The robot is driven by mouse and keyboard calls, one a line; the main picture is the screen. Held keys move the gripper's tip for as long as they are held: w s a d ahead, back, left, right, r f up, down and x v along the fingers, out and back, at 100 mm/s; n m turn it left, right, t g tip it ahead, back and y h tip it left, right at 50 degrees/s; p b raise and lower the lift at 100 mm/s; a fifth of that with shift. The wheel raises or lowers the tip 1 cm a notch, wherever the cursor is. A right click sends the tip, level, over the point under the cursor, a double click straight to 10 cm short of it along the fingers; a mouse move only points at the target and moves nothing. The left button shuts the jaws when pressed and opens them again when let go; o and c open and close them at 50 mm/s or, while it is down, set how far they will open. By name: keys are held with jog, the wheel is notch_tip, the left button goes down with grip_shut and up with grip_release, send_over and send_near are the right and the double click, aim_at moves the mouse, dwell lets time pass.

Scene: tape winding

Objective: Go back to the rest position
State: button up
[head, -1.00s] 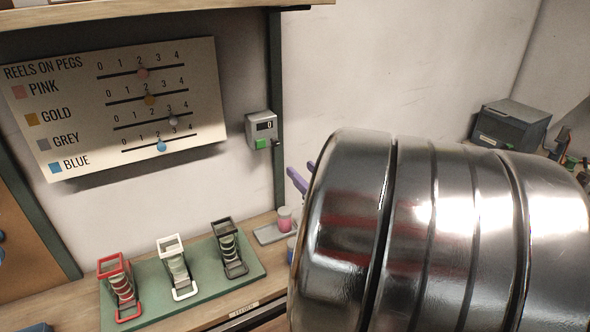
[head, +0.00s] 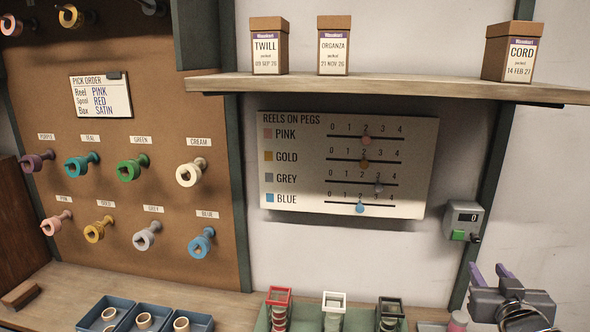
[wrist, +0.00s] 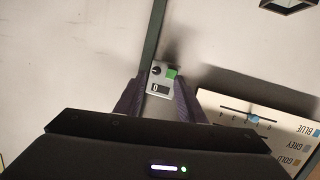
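My gripper (head: 490,273) is at the lower right of the head view, its two purple fingers apart and pointing up. In the wrist view my gripper (wrist: 157,84) shows both fingers spread with nothing held between them. Behind the gap is the grey counter box (wrist: 161,80) with a green button, on the wall. The same counter box (head: 463,221) is above and left of the gripper in the head view and reads 0. My gripper looks clear of the bench and the wall. The rest of my arm is mostly out of view.
A shelf (head: 370,86) with several brown boxes crosses above the reel chart (head: 345,168). Coloured reels hang on the brown pegboard (head: 120,215) at left. Blue trays (head: 150,318) and a feeder with red, white and black frames (head: 333,312) stand on the bench.

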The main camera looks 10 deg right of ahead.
jog(key=s+a+f+g+y, duration=0.2)
jog(key=a+g, duration=0.2)
jog(key=a, duration=1.1)
jog(key=s+a+f+n+g+y, duration=0.1)
jog(key=s+a+n+g+y, duration=0.1)
jog(key=s+a, duration=0.3)
jog(key=s+a+f+n+g+y, duration=0.1)
jog(key=s+a, duration=0.5)
jog(key=a, duration=0.6)
jog(key=shift+s+f+n+g+y, duration=0.25)
jog(key=shift+f+n+g+y, duration=0.15)
jog(key=shift+f+g+y, duration=0.5)
jog(key=shift+r, duration=0.25)
jog(key=shift+c, duration=0.6)
